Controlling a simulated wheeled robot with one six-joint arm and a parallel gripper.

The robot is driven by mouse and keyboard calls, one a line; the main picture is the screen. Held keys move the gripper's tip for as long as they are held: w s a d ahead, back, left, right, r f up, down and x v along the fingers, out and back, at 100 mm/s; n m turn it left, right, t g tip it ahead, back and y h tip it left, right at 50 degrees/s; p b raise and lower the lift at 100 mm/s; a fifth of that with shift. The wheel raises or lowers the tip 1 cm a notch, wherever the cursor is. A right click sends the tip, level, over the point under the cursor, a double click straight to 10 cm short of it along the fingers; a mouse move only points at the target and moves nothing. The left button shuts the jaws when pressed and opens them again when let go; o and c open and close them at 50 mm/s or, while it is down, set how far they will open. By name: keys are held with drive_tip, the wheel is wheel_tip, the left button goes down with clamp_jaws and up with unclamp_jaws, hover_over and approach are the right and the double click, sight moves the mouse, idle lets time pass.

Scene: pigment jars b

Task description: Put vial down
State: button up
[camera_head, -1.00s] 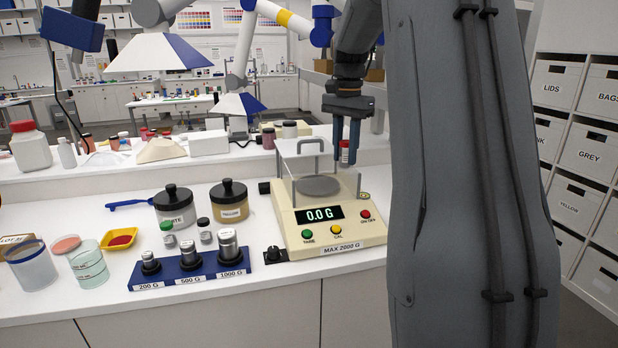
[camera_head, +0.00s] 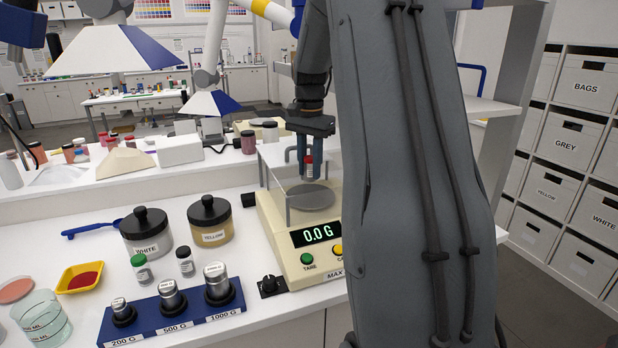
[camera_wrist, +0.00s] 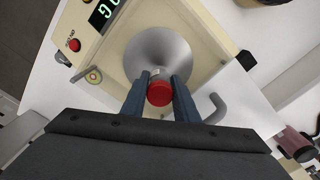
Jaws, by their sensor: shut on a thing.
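My gripper (camera_head: 306,156) is shut on a small vial with a red cap (camera_head: 308,160). In the wrist view the red cap (camera_wrist: 159,93) sits between my two blue-grey fingers (camera_wrist: 158,84). The vial is over or near the round metal pan (camera_head: 311,196) of the cream scale (camera_head: 283,243); the pan also shows behind it in the wrist view (camera_wrist: 160,48). I cannot tell whether the vial's base touches the pan. The display (camera_head: 318,234) reads 0.0 G. My arm hides the scale's right side in the head view.
A clear guard with a grey handle (camera_wrist: 214,108) stands around the pan. Left of the scale are a blue weight rack (camera_head: 172,313), the WHITE jar (camera_head: 146,234), the YELLOW jar (camera_head: 211,222) and two small vials (camera_head: 142,270). A yellow tray (camera_head: 80,277) lies further left.

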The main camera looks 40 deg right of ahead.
sight(309, 179)
drive_tip(key=shift+a+f+p, duration=0.1)
drive_tip(key=shift+f+p, duration=0.4)
drive_tip(key=shift+f, duration=1.4)
drive_tip(key=shift+f, duration=0.1)
drive_tip(key=o, duration=1.1)
drive_tip(key=shift+c, duration=0.2)
wheel_tip(309, 179, up, 12)
drive_tip(key=b, duration=0.3)
